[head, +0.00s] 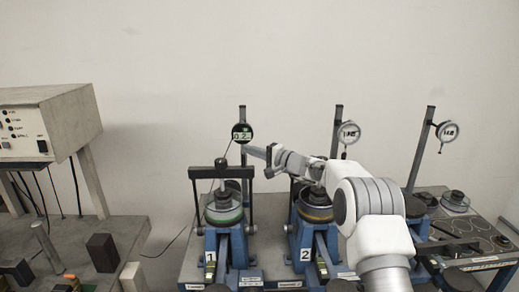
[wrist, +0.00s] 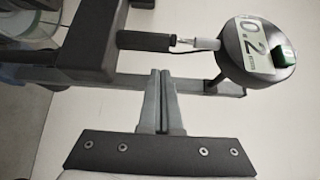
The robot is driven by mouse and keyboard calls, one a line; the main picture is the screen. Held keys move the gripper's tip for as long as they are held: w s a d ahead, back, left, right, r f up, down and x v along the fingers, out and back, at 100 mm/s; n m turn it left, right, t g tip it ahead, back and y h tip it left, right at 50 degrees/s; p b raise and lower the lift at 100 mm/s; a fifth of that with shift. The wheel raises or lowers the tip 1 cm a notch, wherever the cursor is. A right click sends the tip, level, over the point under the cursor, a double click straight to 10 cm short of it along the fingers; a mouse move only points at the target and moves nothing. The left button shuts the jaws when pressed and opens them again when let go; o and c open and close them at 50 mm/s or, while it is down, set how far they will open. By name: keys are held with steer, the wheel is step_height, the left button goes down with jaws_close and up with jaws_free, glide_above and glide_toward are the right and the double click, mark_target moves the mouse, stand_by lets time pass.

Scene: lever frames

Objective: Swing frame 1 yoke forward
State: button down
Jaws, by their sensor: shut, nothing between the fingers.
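Frame 1 (head: 228,245) is the leftmost blue frame, marked with a 1. Its black yoke (head: 205,172) stands upright as an arch over the round green-rimmed dish, with a dark knob (head: 223,161) on top of the crossbar. The crossbar shows large at upper left in the wrist view (wrist: 92,40), the knob beside it (wrist: 145,41). My gripper (head: 246,150) is shut and empty, above the crossbar's right end and just below the dial gauge. In the wrist view the fingertips (wrist: 157,73) are together, close to the gauge post; I cannot tell whether they touch anything.
Frame 1's digital gauge (head: 242,133) is on a post and reads about 0.2; it is close to my fingers. Frame 2 (head: 306,245) stands to the right, partly behind my arm. More gauges stand further right. A grey control box (head: 45,125) is at left.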

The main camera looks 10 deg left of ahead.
steer(key=shift+s+d+r+p, duration=0.1)
steer(key=shift+s+d+p, duration=0.15)
steer(key=shift+s, duration=0.65)
steer(key=shift+s+d+p, duration=0.2)
steer(key=shift+s+d, duration=0.05)
steer(key=shift+s, duration=0.8)
steer(key=shift+d+b, duration=0.1)
steer(key=shift+b, duration=0.2)
